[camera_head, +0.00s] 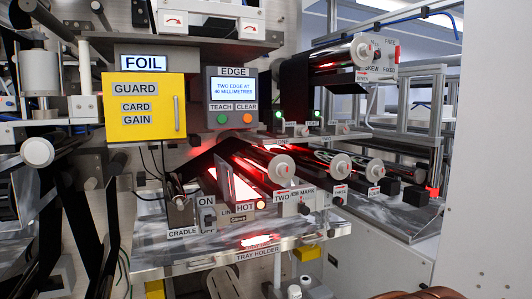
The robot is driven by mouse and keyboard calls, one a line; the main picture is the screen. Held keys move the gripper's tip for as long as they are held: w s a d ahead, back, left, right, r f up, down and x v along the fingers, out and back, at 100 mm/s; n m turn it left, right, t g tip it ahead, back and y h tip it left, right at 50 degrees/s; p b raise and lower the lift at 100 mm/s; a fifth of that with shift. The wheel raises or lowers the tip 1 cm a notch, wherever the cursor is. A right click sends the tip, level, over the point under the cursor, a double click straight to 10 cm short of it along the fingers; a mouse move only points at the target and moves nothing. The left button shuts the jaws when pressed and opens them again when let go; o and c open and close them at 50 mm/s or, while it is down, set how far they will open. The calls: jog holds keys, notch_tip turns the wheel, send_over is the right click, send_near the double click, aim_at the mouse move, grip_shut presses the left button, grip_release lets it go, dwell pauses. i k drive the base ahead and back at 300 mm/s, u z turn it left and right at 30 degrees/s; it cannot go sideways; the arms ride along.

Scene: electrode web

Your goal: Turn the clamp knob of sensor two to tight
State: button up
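A label reading TWO (281,198) sits on a grey block at the front of the machine, below the rollers. A small dark knob (304,209) shows on the front of the block just right of that label. I cannot tell whether it is the clamp knob of sensor two, or which way it is set. Small labels (313,124) with little knobs sit under the green lights; their text is too small to read surely. A screen (232,87) reads TWO EDGE AT 40 MILLIMETRES.
A yellow guard box (146,107) stands at left. Rollers (281,169) with pale round ends stick out toward me, lit red. A tray holder shelf (258,254) juts out at the front. A white panel (487,150) closes the right side.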

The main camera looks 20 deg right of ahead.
aim_at(344, 130)
jog(key=k, duration=1.1)
jog(key=u, duration=0.7)
jog(key=i, duration=1)
jog(key=z, duration=0.75)
jog(key=i, duration=0.6)
jog(key=z, duration=0.65)
